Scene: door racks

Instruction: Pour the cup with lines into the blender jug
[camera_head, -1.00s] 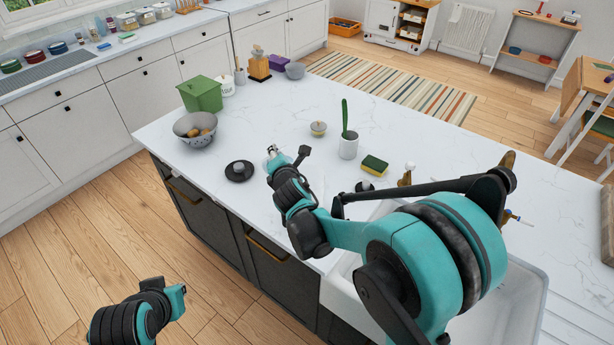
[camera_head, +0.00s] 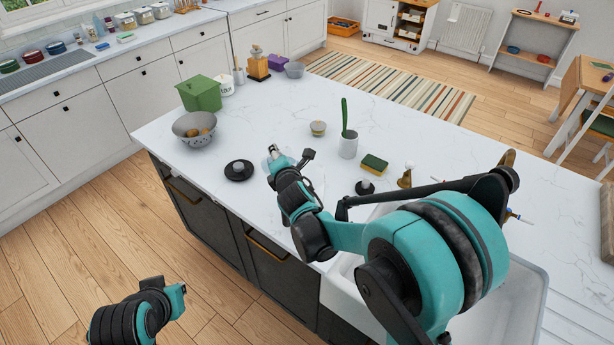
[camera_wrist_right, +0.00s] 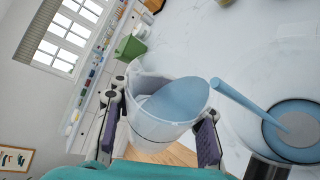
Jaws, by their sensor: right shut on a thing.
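In the right wrist view, a translucent cup with faint lines (camera_wrist_right: 158,127) is held between the two pads of my right gripper (camera_wrist_right: 162,135). It is tipped toward the right of that view. Blue liquid lies at its lip, and a blue stream (camera_wrist_right: 238,100) runs from it into the clear blender jug (camera_wrist_right: 255,148). Blue liquid stands in the jug. In the head view, my right gripper (camera_head: 290,158) is over the island; cup and jug are hard to make out there. My left gripper (camera_head: 178,298) is low at the left, over the floor, away from the island; its fingers are unclear.
The sink is at the near right.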

